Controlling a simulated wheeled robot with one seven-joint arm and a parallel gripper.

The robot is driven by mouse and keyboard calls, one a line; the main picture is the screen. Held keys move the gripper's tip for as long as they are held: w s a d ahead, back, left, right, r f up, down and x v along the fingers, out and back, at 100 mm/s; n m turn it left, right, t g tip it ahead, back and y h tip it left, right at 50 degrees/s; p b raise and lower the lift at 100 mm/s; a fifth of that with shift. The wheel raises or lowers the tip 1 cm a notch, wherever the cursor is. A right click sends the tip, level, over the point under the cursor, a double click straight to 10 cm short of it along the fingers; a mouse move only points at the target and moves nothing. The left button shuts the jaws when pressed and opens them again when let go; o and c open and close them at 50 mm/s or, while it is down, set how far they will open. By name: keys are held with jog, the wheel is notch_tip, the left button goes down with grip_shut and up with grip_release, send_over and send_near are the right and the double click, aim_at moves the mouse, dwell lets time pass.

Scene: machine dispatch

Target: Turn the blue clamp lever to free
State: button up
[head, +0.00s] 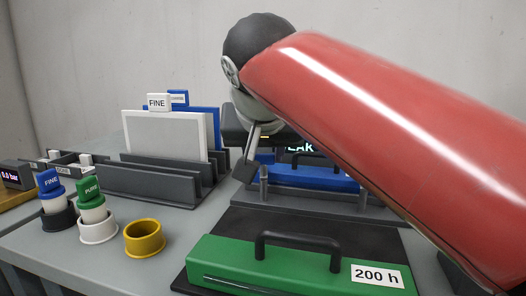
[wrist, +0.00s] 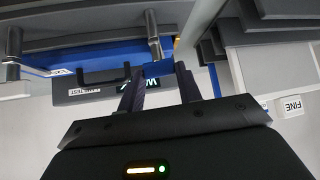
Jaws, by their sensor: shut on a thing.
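My gripper (head: 246,170) reaches down beside the left end of a blue unit (head: 338,180) at the back of the bench. In the wrist view my gripper (wrist: 158,78) has its two dark fingers closed on a small blue piece, the blue clamp lever (wrist: 158,68). The lever sits by a grey metal post (wrist: 153,35) at one end of the blue unit. In the head view I cannot make out the lever; my gripper and arm hide that spot. A lit display (head: 303,148) behind is partly covered by my red arm.
A green cartridge (head: 225,262) with a black handle, labelled 200 h, lies in front. A rack (head: 150,183) holding white and blue plates labelled FINE stands left. Bottles in cups and an empty yellow ring (head: 144,240) stand front left. Grey bench is clear between them.

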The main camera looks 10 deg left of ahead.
jog(key=n+y, duration=0.2)
jog(key=n, duration=0.1)
jog(key=shift+w+d+r+n+g+y, duration=0.1)
jog(key=shift+d+n+g+y, duration=0.2)
jog(key=shift+g+y, duration=0.1)
jog(key=n+g+y, duration=0.1)
jog(key=n+y, duration=0.1)
jog(key=n, duration=0.1)
jog(key=shift+w+n+g, duration=0.1)
jog(key=shift+n+g, duration=0.2)
jog(key=n+g+y, duration=0.1)
jog(key=n, duration=0.1)
jog(key=n+g+y, duration=0.1)
jog(key=n, duration=0.1)
jog(key=shift+w+d+g, duration=0.2)
jog(key=shift+g, duration=0.2)
jog(key=shift+w+n+g+y, duration=0.1)
jog(key=shift+n+g+y, duration=0.5)
jog(key=shift+n+g, duration=1)
jog(key=shift+n, duration=0.4)
jog(key=o, duration=1)
